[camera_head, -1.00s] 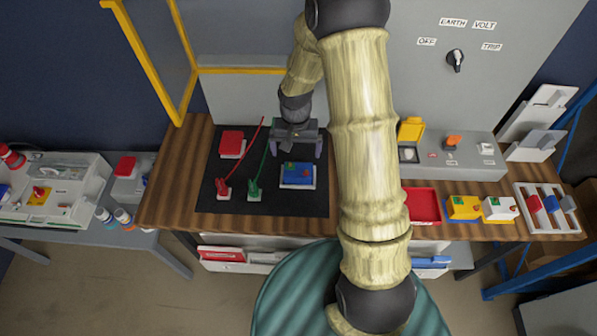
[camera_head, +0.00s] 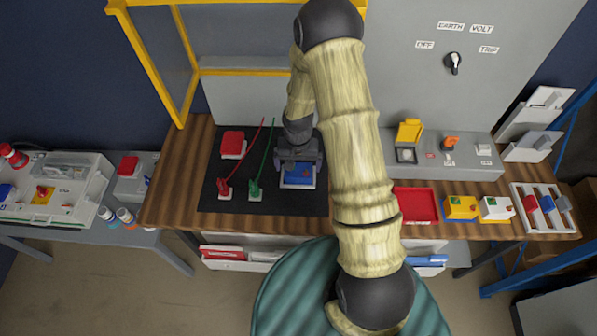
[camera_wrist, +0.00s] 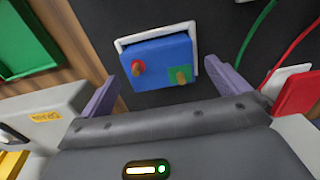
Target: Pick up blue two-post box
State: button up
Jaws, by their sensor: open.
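The blue two-post box (camera_head: 298,177) sits on a white base on the black mat (camera_head: 215,200). In the wrist view the blue box (camera_wrist: 155,66) shows a red post and a brass-coloured post on a green patch. My gripper (camera_head: 300,166) is over the far part of the box and hides some of it. In the wrist view my gripper (camera_wrist: 168,88) is open, with one finger to each side of the box's near edge and a gap between each finger and the box. Nothing is held.
A red box (camera_head: 232,143) and red and green plugs with leads stand left on the mat, the green plug (camera_head: 254,189) closest to the blue box. A red tray (camera_head: 416,204), a yellow box (camera_head: 460,207) and a white box (camera_head: 495,208) lie to the right.

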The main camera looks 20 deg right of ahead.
aim_at(298, 170)
jog(key=shift+f, duration=1.35)
jog(key=shift+c, duration=0.4)
jog(key=c, duration=0.8)
jog(key=shift+r, duration=0.1)
notch_tip(298, 170, up, 10)
jog(key=b, duration=0.1)
jog(key=shift+b, duration=0.3)
